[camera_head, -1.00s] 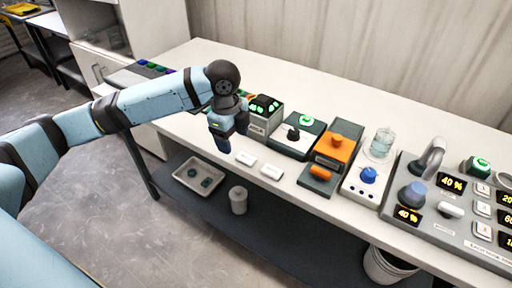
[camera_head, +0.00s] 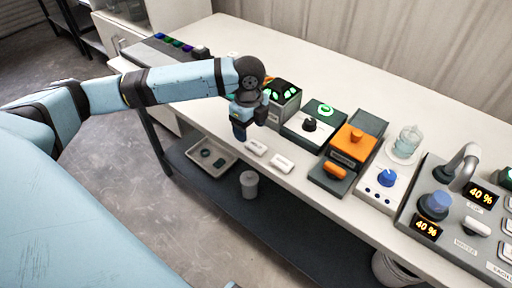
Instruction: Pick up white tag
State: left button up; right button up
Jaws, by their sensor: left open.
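Two small white tags lie near the front edge of the table: one white tag (camera_head: 256,147) on the left and another white tag (camera_head: 281,163) just to its right. My left gripper (camera_head: 250,123) points down, open and empty, just left of and behind the left tag. It appears apart from both tags, but its exact height above the table is hard to tell. My right gripper is out of view.
Behind the tags stand a grey box with green lights (camera_head: 284,104), a device with a black knob (camera_head: 311,124) and an orange-topped device (camera_head: 354,140). The table's back strip is clear.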

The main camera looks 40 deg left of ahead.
aim_at(249, 141)
pick_arm(q)
notch_tip(249, 141, down, 5)
jog(key=shift+a+b, duration=0.1)
jog(key=shift+b, duration=0.25)
jog(key=shift+s, duration=0.1)
jog(key=c, duration=1)
jog(key=shift+r, duration=0.1)
